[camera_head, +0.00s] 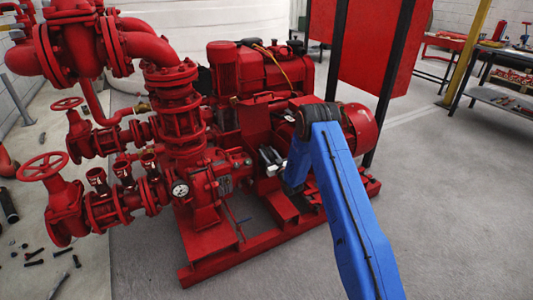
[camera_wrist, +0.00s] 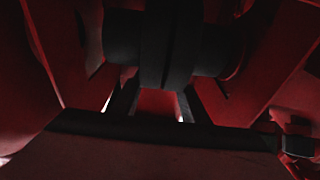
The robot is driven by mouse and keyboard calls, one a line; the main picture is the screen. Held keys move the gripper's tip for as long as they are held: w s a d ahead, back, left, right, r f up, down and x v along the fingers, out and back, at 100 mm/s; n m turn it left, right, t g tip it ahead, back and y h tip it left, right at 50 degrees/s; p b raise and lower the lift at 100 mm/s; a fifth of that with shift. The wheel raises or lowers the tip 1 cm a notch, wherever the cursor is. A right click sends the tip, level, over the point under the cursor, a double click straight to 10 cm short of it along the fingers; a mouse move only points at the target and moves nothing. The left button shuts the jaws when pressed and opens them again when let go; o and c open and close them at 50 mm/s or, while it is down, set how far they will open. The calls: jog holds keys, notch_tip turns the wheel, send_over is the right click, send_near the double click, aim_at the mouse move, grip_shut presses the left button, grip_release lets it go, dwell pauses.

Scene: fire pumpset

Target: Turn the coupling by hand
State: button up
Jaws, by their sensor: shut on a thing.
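The coupling (camera_wrist: 168,45) is a dark, ribbed cylinder lying across the top of the wrist view, between red parts of the pumpset. My gripper (camera_head: 268,160) reaches down between the red pump (camera_head: 205,180) and the red motor (camera_head: 355,128), at the shaft line. It is shut on the coupling, with its dark fingers (camera_wrist: 155,92) close under the cylinder in the dim wrist view. The exact contact is in shadow. In the head view my gripper and blue arm hide most of the coupling.
Red guards and frame walls (camera_wrist: 270,60) crowd both sides of my gripper. A red base frame (camera_head: 245,250) runs below. Red pipes, valves and a handwheel (camera_head: 43,166) stand at the left. Grey floor (camera_head: 460,200) is clear at the right.

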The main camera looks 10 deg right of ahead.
aim_at(270, 158)
jog(key=shift+s+d+f+t+y, duration=0.1)
jog(key=shift+s+f+t+y, duration=0.2)
jog(key=shift+t, duration=0.6)
jog(key=shift+s+d+f+t+y, duration=0.2)
jog(key=shift+s+t, duration=0.25)
jog(key=shift+t, duration=0.45)
jog(key=shift+s+d+f+t+y, duration=0.1)
jog(key=shift+s+f+t+y, duration=0.25)
jog(key=shift+t, duration=0.55)
jog(key=shift+s, duration=0.1)
jog(key=o, duration=1.1)
jog(key=shift+c, duration=0.2)
jog(key=shift+f, duration=0.1)
